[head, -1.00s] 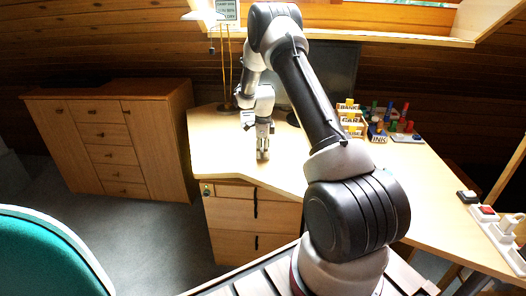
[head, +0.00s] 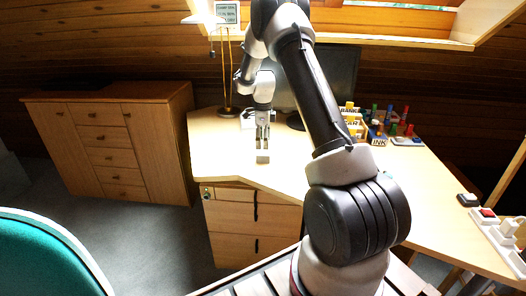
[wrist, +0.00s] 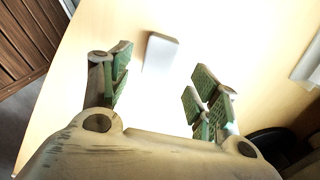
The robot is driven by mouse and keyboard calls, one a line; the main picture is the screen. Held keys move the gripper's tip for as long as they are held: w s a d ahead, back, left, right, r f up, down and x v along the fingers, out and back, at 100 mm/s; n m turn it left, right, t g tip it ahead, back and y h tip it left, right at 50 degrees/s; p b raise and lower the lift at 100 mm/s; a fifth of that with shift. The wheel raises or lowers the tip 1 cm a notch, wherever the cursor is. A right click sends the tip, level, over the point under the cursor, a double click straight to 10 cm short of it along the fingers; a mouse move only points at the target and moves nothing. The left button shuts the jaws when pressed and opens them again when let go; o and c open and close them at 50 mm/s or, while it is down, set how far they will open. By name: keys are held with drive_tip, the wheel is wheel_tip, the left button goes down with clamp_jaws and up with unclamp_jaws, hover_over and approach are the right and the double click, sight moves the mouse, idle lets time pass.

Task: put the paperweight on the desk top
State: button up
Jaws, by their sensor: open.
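The paperweight, a small pale grey block (head: 262,157), rests on the desk top (head: 225,150) near its front left part. It also shows in the wrist view (wrist: 161,52), lying on the bare wood just beyond my fingertips. My gripper (head: 262,140) points down above the block. In the wrist view its green-padded fingers (wrist: 158,80) are spread apart with nothing between them. The block looks clear of both fingers.
Labelled boxes and coloured stamps (head: 378,130) stand on the desk's right side. A power strip (head: 500,238) lies at the far right. The desk around the block is bare.

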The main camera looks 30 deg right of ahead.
wheel_tip(320, 180, up, 5)
wheel_tip(320, 180, up, 10)
drive_tip(key=n, duration=0.4)
hover_over(263, 153)
drive_tip(key=s+a, duration=0.2)
drive_tip(key=s, duration=0.3)
drive_tip(key=s+a+r+n+t, duration=0.2)
drive_tip(key=s+a+r+n, duration=0.2)
drive_tip(key=s+r+n, duration=0.55)
drive_tip(key=s+a+r+n+t, duration=0.1)
drive_tip(key=s+n, duration=0.4)
drive_tip(key=s, duration=0.8)
drive_tip(key=s+a+r+n+t, duration=0.1)
drive_tip(key=s+a+n, duration=0.2)
drive_tip(key=s, duration=1)
drive_tip(key=n, duration=0.3)
drive_tip(key=shift+s+r, duration=0.15)
drive_tip(key=shift+r, duration=0.2)
